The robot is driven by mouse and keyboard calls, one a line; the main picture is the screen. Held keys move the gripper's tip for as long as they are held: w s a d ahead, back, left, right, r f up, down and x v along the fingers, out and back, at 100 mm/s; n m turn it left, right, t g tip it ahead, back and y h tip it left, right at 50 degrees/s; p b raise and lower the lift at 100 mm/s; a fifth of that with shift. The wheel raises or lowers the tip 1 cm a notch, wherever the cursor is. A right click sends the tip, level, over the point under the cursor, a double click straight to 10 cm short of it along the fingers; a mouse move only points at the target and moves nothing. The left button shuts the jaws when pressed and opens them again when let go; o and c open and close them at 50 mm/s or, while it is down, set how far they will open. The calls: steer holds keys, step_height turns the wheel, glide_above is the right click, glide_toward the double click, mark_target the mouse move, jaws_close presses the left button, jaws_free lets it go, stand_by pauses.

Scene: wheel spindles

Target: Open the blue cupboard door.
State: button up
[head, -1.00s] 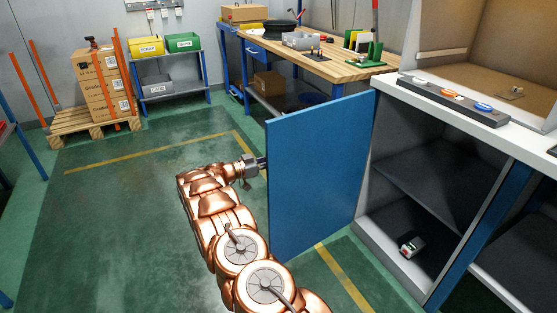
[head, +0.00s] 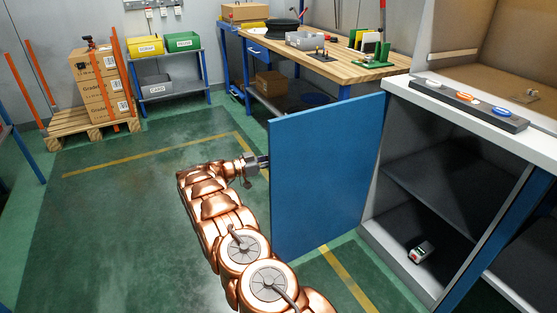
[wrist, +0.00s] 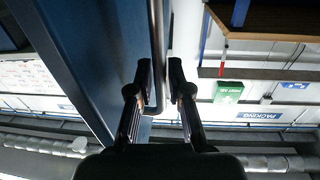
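The blue cupboard door (head: 325,175) stands swung well out from the grey cupboard (head: 369,235), whose dark inside and shelf show in the head view. My gripper (head: 264,161) is at the door's left edge in the head view, its fingertips partly hidden. In the wrist view the door (wrist: 75,50) is a dark blue panel on the left, with a metal bar handle (wrist: 156,40) beside it. My gripper (wrist: 160,80) has one finger on each side of this bar, close against it, and looks shut on it.
A wooden-topped workbench (head: 345,68) stands behind the door. A pallet of boxes (head: 98,85) is at the back left. The green floor (head: 110,220) left of my arm is clear.

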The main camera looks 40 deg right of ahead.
steer(key=shift+s+d+f, duration=0.1)
steer(key=shift+s+d, duration=0.05)
steer(key=shift+d, duration=0.05)
steer(key=shift+a, duration=0.1)
steer(key=v, duration=1.2)
